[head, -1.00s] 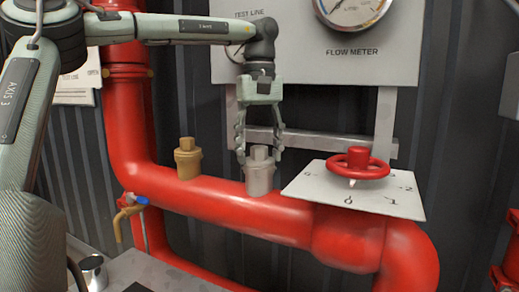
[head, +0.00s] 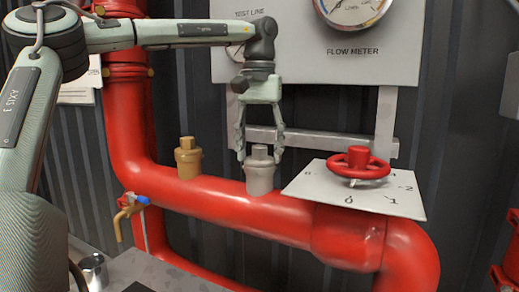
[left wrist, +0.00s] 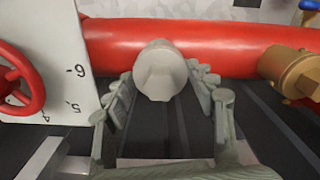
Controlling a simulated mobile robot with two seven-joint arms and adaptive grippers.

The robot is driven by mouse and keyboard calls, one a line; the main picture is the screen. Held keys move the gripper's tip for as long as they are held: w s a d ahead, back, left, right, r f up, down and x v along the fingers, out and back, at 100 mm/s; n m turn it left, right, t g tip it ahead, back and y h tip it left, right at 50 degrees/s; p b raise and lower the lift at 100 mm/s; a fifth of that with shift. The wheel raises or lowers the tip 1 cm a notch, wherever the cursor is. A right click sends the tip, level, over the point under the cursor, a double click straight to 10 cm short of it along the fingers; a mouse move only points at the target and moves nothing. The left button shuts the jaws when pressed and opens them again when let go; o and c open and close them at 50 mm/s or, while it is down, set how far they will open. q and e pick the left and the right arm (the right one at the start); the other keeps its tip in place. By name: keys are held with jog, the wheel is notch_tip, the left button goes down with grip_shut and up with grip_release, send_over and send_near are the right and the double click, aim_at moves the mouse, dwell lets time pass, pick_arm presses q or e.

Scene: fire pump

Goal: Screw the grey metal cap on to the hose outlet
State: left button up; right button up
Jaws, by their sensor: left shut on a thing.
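The grey metal cap (head: 259,170) stands upright on top of the red horizontal pipe, at the hose outlet. It has a squared knob on top of a rounder body. The outlet under it is hidden, so I cannot tell how far down the cap sits. My left gripper (head: 260,156) points down from above, its two fingers shut on the cap at its upper part, one on each side. In the left wrist view the cap (left wrist: 160,70) lies between the fingertips, its knob toward the camera. My right gripper is not in view.
A brass cap (head: 188,158) stands on the red pipe (head: 225,199) to the left. A red handwheel (head: 358,164) on a white numbered plate (head: 310,187) is close on the right. The flow meter panel (head: 375,65) is behind. A small metal cup (head: 94,268) is at lower left.

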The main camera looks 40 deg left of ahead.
pick_arm(q)
jog(key=m, duration=0.4)
jog(key=shift+m, duration=1.8)
jog(key=o, duration=1.8)
jog(key=shift+r, duration=4.05)
jog(key=shift+f, duration=4.05)
